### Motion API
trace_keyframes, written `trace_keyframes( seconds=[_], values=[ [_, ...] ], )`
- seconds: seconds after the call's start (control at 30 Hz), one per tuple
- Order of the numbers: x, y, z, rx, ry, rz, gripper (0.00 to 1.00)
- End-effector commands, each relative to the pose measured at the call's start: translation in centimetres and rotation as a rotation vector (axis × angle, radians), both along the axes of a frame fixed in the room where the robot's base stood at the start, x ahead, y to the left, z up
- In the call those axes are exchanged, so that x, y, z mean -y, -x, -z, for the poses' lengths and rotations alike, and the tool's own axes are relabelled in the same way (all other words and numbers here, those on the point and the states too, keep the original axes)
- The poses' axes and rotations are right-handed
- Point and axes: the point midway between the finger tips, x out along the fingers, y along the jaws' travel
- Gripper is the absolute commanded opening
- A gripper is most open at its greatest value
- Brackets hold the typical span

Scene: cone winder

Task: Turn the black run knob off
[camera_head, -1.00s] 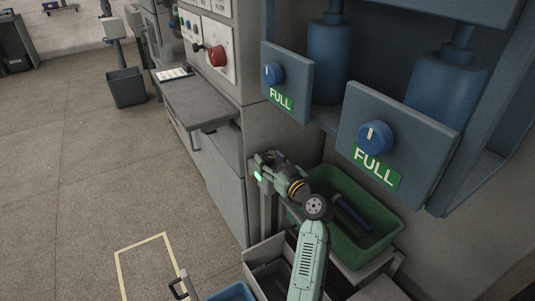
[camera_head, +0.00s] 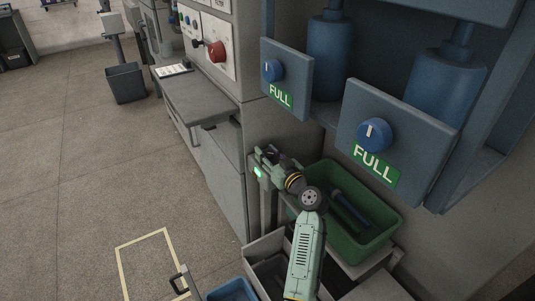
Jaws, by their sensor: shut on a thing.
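A small black knob (camera_head: 197,44) sits on the white control panel of the grey machine at the upper left. A larger red knob (camera_head: 216,52) is right beside it. Whether the black knob points to on or off is too small to tell. My gripper (camera_head: 263,157) is at the end of my pale green arm, in front of the grey cabinet. It is well below and to the right of the black knob, apart from it. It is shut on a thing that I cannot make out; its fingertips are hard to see.
Two blue boxes with blue knobs and green FULL labels (camera_head: 374,166) hang at the right. A green bin (camera_head: 389,236) with blue tubes stands beside my arm. A grey shelf (camera_head: 200,98) juts out below the panel. The floor (camera_head: 75,200) at the left is clear.

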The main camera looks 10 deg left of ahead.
Motion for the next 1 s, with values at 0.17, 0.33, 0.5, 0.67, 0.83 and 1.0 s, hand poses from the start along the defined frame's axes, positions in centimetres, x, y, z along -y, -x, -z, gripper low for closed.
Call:
trace_keyframes(
  seconds=[0.17, 0.33, 0.5, 0.67, 0.83, 1.0],
  values=[
    [0.0, 0.0, 0.0, 0.000, 0.000, 0.000, 0.06],
    [0.0, 0.0, 0.1, 0.000, 0.000, -0.005, 0.05],
    [0.1, -0.1, 0.5, 0.002, -0.001, -0.041, 0.05],
    [0.1, -0.1, 0.9, 0.004, -0.001, -0.113, 0.05],
    [0.1, -0.1, 1.0, 0.004, 0.000, -0.226, 0.05],
    [0.1, -0.1, 0.9, 0.003, 0.001, -0.356, 0.05]
  ],
)
